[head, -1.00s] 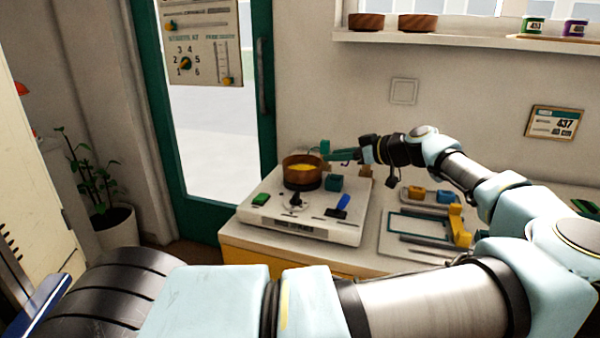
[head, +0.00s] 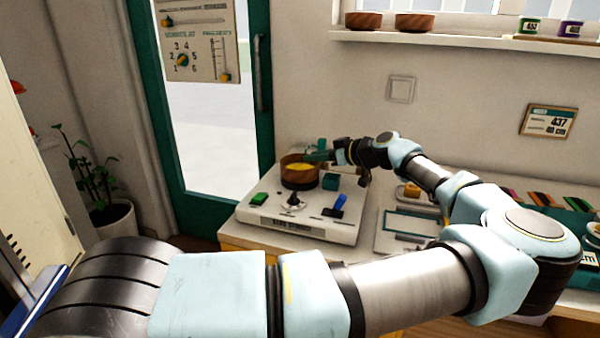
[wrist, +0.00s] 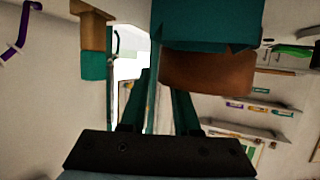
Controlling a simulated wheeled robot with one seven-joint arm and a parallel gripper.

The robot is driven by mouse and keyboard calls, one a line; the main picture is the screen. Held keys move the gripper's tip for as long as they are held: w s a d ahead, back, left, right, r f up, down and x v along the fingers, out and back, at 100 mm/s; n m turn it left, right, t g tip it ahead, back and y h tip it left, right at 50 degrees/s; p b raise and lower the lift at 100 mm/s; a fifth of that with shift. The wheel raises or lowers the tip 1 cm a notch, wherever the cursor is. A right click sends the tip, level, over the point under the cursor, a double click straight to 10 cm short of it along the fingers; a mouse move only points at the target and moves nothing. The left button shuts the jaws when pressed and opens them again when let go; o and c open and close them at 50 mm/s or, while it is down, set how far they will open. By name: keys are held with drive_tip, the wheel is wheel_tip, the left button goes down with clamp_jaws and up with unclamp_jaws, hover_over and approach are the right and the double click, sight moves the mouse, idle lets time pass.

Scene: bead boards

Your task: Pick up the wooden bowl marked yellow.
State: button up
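The wooden bowl with yellow inside (head: 292,174) stands upright on the white stirrer machine (head: 328,232) in the head view. My gripper (head: 316,151) is at the bowl's right rear rim, reaching in from the right. In the wrist view, my gripper (wrist: 162,88) shows two green fingers with a gap between them, nothing clearly held. A brown curved wall, seemingly the bowl (wrist: 205,74), covers the tip of the right finger there. I cannot tell whether the fingers touch the rim.
A teal block (head: 330,181) stands right of the bowl on the machine, close to my gripper. A green block (head: 258,199), black knob and blue lever (head: 339,203) are in front. Two other wooden bowls (head: 364,20) (head: 414,22) stand on the window shelf. A glass door is behind left.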

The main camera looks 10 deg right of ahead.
clamp_jaws()
idle(1.1)
